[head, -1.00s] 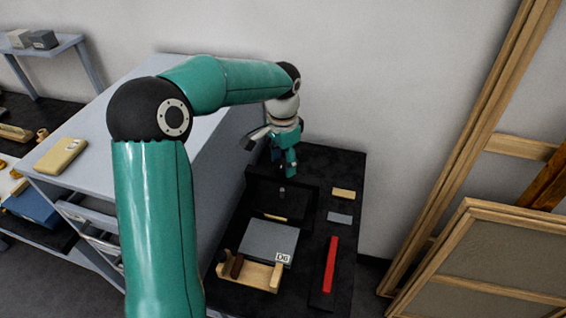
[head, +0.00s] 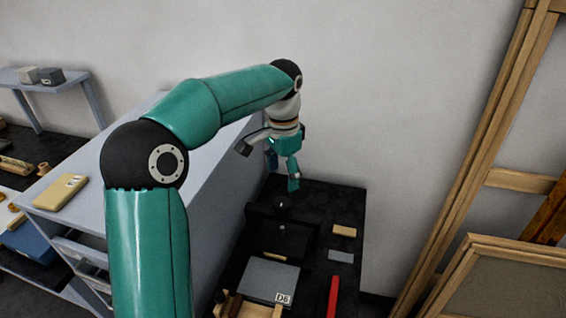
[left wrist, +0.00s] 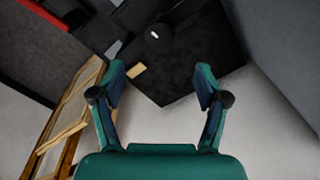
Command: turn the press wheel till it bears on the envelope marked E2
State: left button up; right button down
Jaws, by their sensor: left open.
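My left gripper (head: 283,172) is open and empty above the back of the black table (head: 325,205). A small dark round part (head: 282,203), perhaps the press wheel, shows just below its fingertips, by a black box (head: 268,237). In the left wrist view, a dark round part with a white mark (left wrist: 159,37) lies beyond and between the open fingers (left wrist: 159,76), apart from them. No envelope marked E2 can be made out. My right gripper is not in view.
A grey block labelled D6 (head: 268,278) sits in front of the black box. A tan block (head: 344,231), a grey block (head: 340,256) and a red bar (head: 332,296) lie to its right. A grey cabinet (head: 214,170) stands left; wooden frames (head: 492,255) lean right.

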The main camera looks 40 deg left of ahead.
pick_arm(q)
jog(key=shift+r, duration=1.55)
